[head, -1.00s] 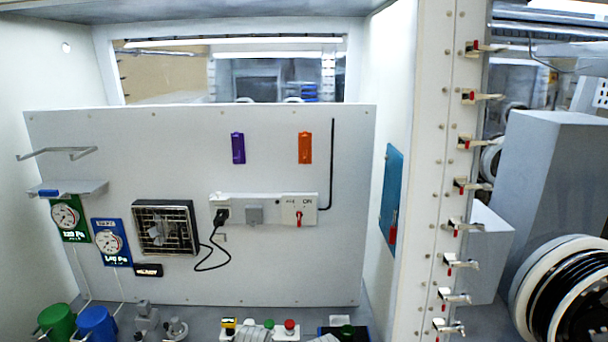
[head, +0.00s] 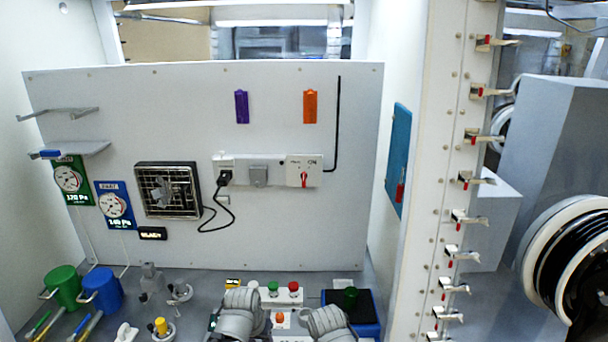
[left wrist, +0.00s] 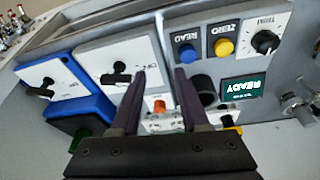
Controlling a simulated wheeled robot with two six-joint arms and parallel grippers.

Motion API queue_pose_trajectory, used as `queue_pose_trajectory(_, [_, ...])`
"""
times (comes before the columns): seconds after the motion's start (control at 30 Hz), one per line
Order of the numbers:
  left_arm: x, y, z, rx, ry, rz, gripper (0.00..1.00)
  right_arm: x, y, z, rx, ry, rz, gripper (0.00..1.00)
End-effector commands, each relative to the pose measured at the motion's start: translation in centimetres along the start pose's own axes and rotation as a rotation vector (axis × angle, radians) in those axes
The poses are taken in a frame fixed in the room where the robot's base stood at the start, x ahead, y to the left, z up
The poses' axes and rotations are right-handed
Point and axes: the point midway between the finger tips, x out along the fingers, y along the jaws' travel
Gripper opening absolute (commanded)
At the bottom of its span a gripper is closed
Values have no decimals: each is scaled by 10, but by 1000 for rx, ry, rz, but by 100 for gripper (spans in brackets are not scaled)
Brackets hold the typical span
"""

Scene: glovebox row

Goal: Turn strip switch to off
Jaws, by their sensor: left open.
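The power strip (head: 238,171) is mounted across the back panel. At its right end is a white switch plate (head: 316,171) marked ON, with a small red knob (head: 304,179) that points roughly up and down. A black plug (head: 224,178) sits in the strip's left end. My left gripper (left wrist: 161,74) is open in the left wrist view, its two dark fingers apart over bench controls, with nothing clearly held. In the head view, grey parts of my arms show at the bottom edge, well below the strip. My right gripper's fingers do not show.
Bench controls fill the front: a green button (head: 272,287), a red button (head: 294,287) and black rotary knobs (left wrist: 119,74). Blue (head: 102,290) and green (head: 63,287) cylinders stand at left. A black cable (head: 216,222) hangs below the strip; the panel around the switch is clear.

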Motion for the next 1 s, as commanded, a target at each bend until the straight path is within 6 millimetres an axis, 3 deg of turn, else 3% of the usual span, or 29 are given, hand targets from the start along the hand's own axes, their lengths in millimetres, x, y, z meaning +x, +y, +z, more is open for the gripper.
queue_pose_trajectory(0.03, [1,-1,-22,5,67,15,45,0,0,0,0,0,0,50])
queue_pose_trajectory(0.17, [-4,8,-75,42,259,50,45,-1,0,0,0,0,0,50])
queue_pose_trajectory(0.33, [-26,36,-157,109,574,85,45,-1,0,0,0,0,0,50])
queue_pose_trajectory(0.5, [-78,69,-241,149,961,81,45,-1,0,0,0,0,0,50])
queue_pose_trajectory(0.6, [-116,81,-277,137,1181,48,45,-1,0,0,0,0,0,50])
queue_pose_trajectory(0.8, [-182,86,-314,50,1518,-63,45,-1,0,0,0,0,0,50])
queue_pose_trajectory(1.0, [-215,80,-319,-29,1675,-155,45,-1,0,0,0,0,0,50])
